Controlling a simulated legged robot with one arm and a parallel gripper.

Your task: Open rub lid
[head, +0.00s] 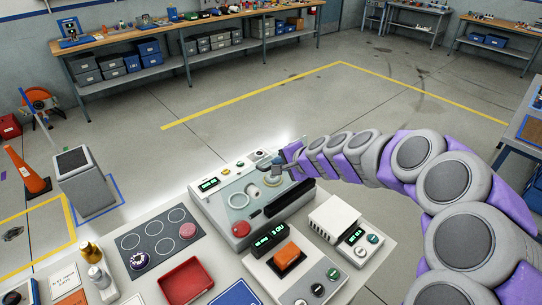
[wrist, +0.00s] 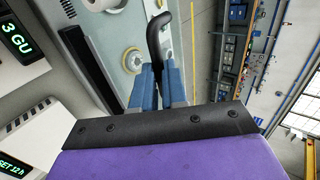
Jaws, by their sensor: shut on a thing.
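The rub tester (head: 222,201) is a pale box on the white bench, with a grey-green top, a small green display and a round red button. Its lid looks see-through, and I cannot make out its edges or whether it is raised. My gripper (head: 277,163) is at the far right part of this box. In the wrist view, my gripper's blue fingers (wrist: 159,78) are closed around a black curved handle (wrist: 156,30). The handle's bent end sticks out beyond the fingertips. The handle's lower part is hidden between the fingers.
A black bar (head: 290,199) lies along the box's right side. A white unit (head: 335,217) with a display, an orange-switch unit (head: 289,257), a red tray (head: 187,281) and a grey pad with circles (head: 158,240) stand nearby.

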